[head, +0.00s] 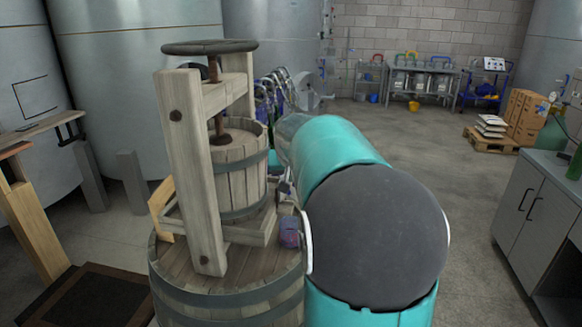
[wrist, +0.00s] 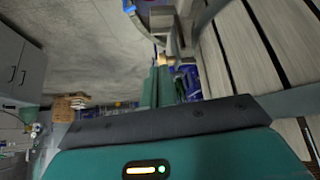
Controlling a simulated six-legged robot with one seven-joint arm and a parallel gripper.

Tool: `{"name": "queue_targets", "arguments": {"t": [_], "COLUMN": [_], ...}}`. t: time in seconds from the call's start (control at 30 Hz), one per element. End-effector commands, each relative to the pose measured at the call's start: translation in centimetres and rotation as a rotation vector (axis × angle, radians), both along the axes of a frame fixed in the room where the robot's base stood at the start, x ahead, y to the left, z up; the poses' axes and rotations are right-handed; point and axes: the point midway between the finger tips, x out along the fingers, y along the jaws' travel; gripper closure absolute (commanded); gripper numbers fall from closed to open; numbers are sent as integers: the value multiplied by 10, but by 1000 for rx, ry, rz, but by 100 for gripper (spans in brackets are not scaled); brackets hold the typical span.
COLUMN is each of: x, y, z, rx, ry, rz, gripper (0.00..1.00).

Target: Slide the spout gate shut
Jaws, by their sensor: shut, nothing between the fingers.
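The wooden press (head: 238,170) stands on an upright barrel, with slatted basket, heavy posts and a dark handwheel. A small grey part, perhaps the spout, shows at the basket's right side (head: 284,188), partly behind my arm. I cannot clearly make out its gate. In the wrist view a grey fitting with blue and orange bits (wrist: 165,25) shows at the top, beside pale wooden slats. My gripper (wrist: 161,72) has its green fingers together and empty, pointing toward that fitting. Whether they touch it I cannot tell. My teal arm hides the gripper in the head view.
The barrel (head: 240,300) bears the press. A purplish translucent object (head: 290,231) sits by the press's right edge. A grey cabinet (head: 530,215) stands at right, a pallet with boxes (head: 492,140) behind it. The middle floor is clear. Steel tanks (head: 140,80) stand at back left.

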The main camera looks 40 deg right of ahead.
Motion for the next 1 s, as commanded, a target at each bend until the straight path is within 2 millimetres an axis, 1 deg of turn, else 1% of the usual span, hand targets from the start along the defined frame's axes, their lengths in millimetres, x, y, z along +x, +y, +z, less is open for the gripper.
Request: {"name": "queue_targets", "arguments": {"t": [0.03, 0.1, 0.3, 0.67, 0.77, 0.9, 1.0], "x": [5, 11, 21, 23, 23, 23, 23], "y": [-5, -10, -18, -18, -18, -18, -18], "z": [-8, -16, -27, -29, -36, -58, -65], "rx": [2, 3, 1, 0, 1, 2, 0], "ry": [2, 2, 0, 0, 0, 2, 0], "rz": [-1, -2, -1, -1, -1, 0, -1], "gripper": [100, 100, 100, 100, 100, 100, 100]}}
